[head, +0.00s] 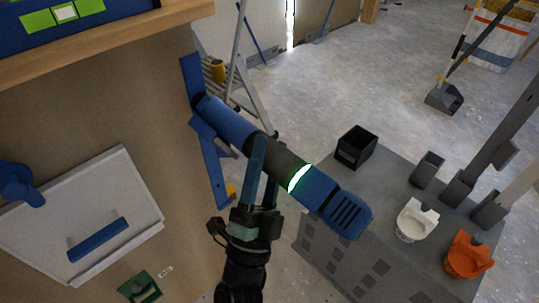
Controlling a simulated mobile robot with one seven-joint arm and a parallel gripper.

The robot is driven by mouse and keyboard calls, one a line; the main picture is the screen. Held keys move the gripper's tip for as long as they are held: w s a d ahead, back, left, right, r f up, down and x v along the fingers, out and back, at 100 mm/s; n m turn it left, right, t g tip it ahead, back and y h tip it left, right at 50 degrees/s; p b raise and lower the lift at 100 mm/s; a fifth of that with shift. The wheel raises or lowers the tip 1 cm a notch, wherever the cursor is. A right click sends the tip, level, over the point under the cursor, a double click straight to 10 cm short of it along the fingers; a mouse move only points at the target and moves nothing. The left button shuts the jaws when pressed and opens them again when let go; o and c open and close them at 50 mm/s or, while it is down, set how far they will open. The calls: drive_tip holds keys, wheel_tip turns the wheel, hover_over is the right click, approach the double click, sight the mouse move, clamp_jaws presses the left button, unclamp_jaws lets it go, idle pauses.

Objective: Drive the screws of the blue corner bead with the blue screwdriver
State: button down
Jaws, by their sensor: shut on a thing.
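The blue corner bead (209,172) is a narrow upright strip on the panel's corner, left of centre. The blue screwdriver (324,192) is a thick blue and dark tool with a glowing green ring, slanting from lower right to upper left. Its front end meets the upper part of the bead in the picture; I cannot tell whether it touches a screw. The screws are hidden or too small to see. My gripper (264,158) is shut on the middle of the screwdriver, its fingers reaching up from below.
A grey cabinet (322,255) at the right bears a black box (356,147), a white holder (415,220) and an orange holder (467,255). A wooden shelf (110,42) juts out at upper left. A ladder (257,98) stands behind the bead. Open floor (390,70) lies beyond.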

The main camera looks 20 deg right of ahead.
drive_tip(key=shift+w+a+r+b, duration=0.15)
drive_tip(key=shift+w+a+b, duration=0.05)
drive_tip(key=shift+w, duration=0.25)
drive_tip(key=shift+w+a+r+b, duration=0.1)
drive_tip(key=shift+w+a+b, duration=0.1)
drive_tip(key=shift+w, duration=0.2)
idle(1.2)
drive_tip(key=shift+a, duration=0.15)
idle(1.9)
drive_tip(key=shift+s+d+p, duration=0.1)
drive_tip(key=shift+s+d, duration=0.25)
drive_tip(key=shift+s, duration=0.35)
drive_tip(key=shift+s+d+p, duration=0.15)
drive_tip(key=shift+s+d, duration=0.15)
drive_tip(key=shift+s, duration=0.45)
drive_tip(key=shift+s+d+p, duration=0.1)
drive_tip(key=shift+s+d, duration=0.25)
drive_tip(key=shift+s, duration=0.35)
